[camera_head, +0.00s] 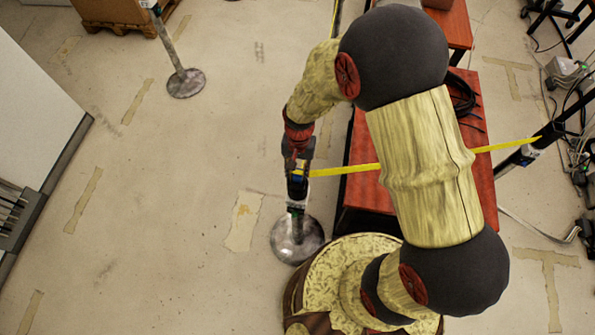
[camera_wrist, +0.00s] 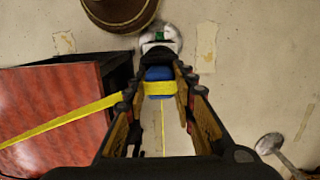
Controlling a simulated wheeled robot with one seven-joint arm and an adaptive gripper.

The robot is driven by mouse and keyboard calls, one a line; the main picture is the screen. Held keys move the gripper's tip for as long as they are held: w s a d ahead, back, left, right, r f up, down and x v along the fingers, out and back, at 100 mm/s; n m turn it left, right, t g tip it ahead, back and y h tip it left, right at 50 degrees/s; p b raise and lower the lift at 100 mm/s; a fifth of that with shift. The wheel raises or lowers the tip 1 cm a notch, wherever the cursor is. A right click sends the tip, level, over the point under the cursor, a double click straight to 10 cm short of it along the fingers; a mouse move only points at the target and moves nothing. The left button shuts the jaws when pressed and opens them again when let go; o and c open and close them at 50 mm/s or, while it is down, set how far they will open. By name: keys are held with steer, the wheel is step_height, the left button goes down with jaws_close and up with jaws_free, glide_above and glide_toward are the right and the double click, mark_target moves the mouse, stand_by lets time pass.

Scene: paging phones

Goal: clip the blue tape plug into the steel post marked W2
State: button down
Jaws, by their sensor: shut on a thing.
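My gripper (camera_wrist: 158,88) is shut on the blue tape plug (camera_wrist: 158,74), with one finger on each side of it. Yellow tape (camera_wrist: 68,122) runs from the plug off to the left in the wrist view; in the head view the tape (camera_head: 345,170) crosses right behind my arm. A steel post (camera_wrist: 160,37) with a pale head and a green mark stands just beyond the plug. In the head view its round base (camera_head: 298,240) is below my gripper (camera_head: 297,183). I cannot read W2 on it, nor tell whether plug and post head touch.
A red-topped table (camera_head: 362,160) stands right of my gripper, under my arm; it also shows in the wrist view (camera_wrist: 50,95). Another steel post (camera_head: 185,82) stands at the upper left. A black post (camera_head: 545,138) meets the tape at right.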

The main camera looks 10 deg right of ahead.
steer(key=shift+f, duration=0.45)
steer(key=c, duration=1.8)
jaws_free()
steer(key=shift+o, duration=0.2)
steer(key=shift+w+d+r+p, duration=0.1)
steer(key=shift+w+r+p, duration=0.1)
steer(key=shift+r+p, duration=1.35)
steer(key=shift+w+d+r+p, duration=0.15)
steer(key=shift+r+p, duration=0.7)
steer(key=shift+r, duration=1.3)
steer(key=shift+w+r+p, duration=0.25)
steer(key=shift+r+p, duration=0.95)
steer(key=shift+r, duration=0.65)
